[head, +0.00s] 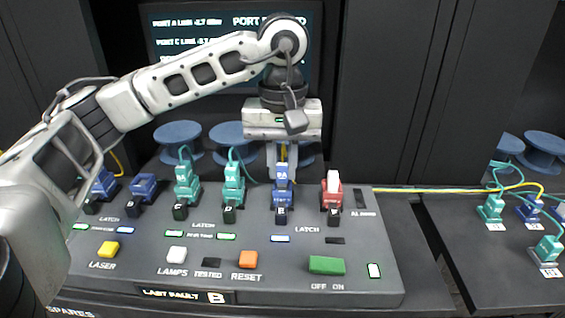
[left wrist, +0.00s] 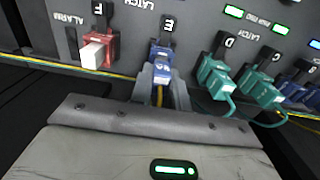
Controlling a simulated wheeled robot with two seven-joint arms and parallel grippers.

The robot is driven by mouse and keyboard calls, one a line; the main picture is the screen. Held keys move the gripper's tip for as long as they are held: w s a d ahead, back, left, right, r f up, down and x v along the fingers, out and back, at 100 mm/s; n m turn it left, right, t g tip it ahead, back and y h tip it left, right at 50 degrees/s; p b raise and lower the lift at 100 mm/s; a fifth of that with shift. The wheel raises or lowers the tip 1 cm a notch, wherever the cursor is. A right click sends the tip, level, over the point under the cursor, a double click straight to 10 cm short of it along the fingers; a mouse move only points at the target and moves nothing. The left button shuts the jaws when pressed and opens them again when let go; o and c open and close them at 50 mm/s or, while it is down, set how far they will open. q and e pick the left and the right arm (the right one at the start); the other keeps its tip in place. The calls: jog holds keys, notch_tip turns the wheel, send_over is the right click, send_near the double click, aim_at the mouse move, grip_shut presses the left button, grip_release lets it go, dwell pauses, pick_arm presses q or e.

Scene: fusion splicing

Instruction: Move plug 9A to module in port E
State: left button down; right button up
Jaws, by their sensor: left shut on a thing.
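Plug 9A (head: 282,174) is blue with a small pale label and stands at the blue module in port E (head: 283,207). My left gripper (head: 281,158) is above it, pointing down, shut on the plug. In the left wrist view the plug (left wrist: 161,72) lies between the fingers (left wrist: 160,84), with a yellow cable trailing back from it. It lines up with the port E module (left wrist: 163,49) and appears to touch it; whether it is fully seated I cannot tell. My right gripper is not in view.
Green plugs sit in ports C (head: 187,186) and D (head: 234,182) to the left. A red module with a white top (head: 332,190) is in port F, close on the right. Several loose plugs stand on the right-hand table (head: 480,265). Cable spools (head: 177,137) stand behind the panel.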

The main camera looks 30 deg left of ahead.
pick_arm(q)
jog(key=shift+f+b, duration=0.45)
jog(key=shift+f, duration=0.05)
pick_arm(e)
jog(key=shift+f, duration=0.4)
pick_arm(q)
jog(key=c, duration=1.3)
grip_release()
jog(key=shift+o, duration=0.2)
notch_tip(320, 180, up, 3)
jog(key=shift+f, duration=0.1)
notch_tip(320, 180, up, 13)
jog(key=p, duration=0.4)
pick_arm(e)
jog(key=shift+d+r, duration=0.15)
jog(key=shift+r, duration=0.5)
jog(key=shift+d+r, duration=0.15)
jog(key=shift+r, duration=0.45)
